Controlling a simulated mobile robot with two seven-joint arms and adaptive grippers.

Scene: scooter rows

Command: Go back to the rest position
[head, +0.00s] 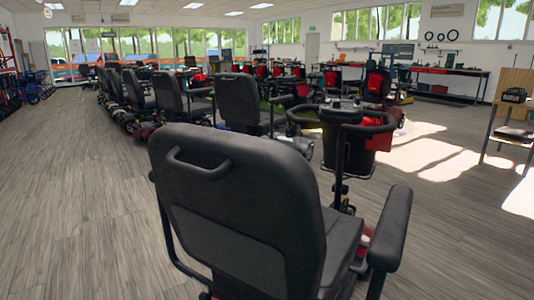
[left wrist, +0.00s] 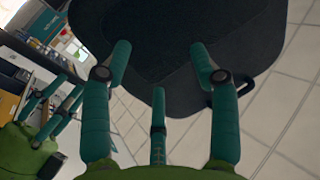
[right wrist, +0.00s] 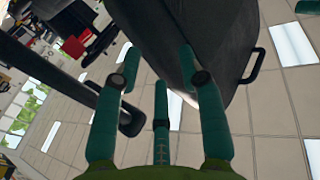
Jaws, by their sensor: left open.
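A scooter with a black seat (head: 238,205) stands close in front of me in the head view, its back with a loop handle towards me. Neither gripper shows in the head view. In the left wrist view my left gripper (left wrist: 161,66) has its teal fingers spread and empty, with the dark seat back (left wrist: 165,35) beyond the tips. In the right wrist view my right gripper (right wrist: 159,62) also has its fingers apart, with the seat back (right wrist: 225,35) and its handle beyond them. Contact with the seat cannot be told. Another teal-fingered gripper shows at the left wrist view's left edge.
A row of scooters (head: 140,95) runs back on the left and more stand behind the near one. The near scooter's armrest (head: 392,228) juts out at the right. A small table (head: 512,133) stands at far right. Wooden floor (head: 70,200) is clear on the left.

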